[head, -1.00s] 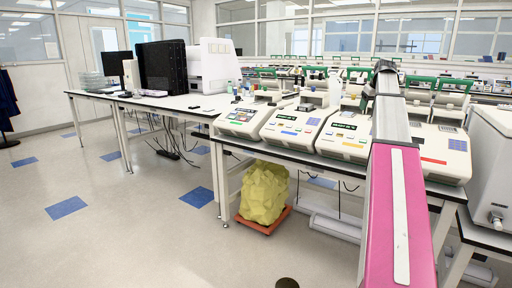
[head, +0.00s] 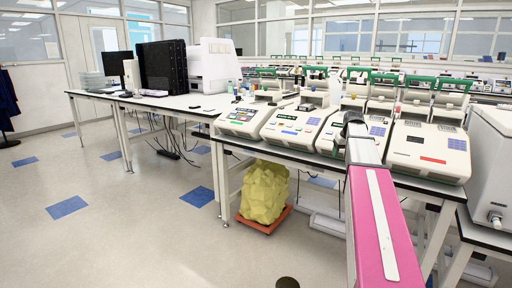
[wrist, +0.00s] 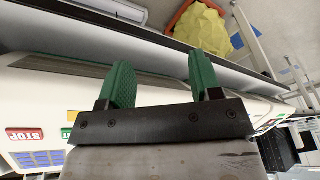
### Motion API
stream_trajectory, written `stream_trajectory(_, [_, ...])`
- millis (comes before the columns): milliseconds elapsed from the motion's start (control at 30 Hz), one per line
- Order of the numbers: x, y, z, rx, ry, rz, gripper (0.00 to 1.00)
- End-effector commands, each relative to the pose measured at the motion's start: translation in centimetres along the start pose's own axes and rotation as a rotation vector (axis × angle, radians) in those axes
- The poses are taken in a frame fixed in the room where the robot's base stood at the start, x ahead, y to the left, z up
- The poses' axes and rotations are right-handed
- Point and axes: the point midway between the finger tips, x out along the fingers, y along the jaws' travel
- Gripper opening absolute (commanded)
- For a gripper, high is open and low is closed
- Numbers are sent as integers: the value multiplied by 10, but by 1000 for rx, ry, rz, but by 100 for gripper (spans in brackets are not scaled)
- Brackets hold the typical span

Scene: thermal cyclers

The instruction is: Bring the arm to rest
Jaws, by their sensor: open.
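My arm (head: 383,225), pink and grey, reaches from the bottom right of the head view toward the bench edge. Its far end is in front of the row of thermal cyclers (head: 292,124). My gripper (wrist: 160,80) shows in the wrist view with two green fingers spread apart and nothing between them. It is beside the front of a cycler (wrist: 30,110) with a red STOP key; whether it touches is not clear. In the head view the fingers cannot be made out.
The bench (head: 228,143) carries several thermal cyclers with raised green-edged lids. A yellow bag (head: 265,190) sits on a red base under it. A white box-like unit (head: 492,150) stands at the right. The floor at left (head: 110,220) is clear.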

Motion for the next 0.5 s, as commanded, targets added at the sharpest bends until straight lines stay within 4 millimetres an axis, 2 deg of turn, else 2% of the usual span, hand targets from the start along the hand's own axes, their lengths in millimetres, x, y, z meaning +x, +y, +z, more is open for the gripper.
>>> stream_trajectory(33, [22,-17,20,6,-17,-3,58])
stream_trajectory(200, [84,-59,66,33,-65,0,58])
stream_trajectory(367, [134,-98,115,53,-109,7,58])
stream_trajectory(500, [171,-130,162,70,-146,15,58])
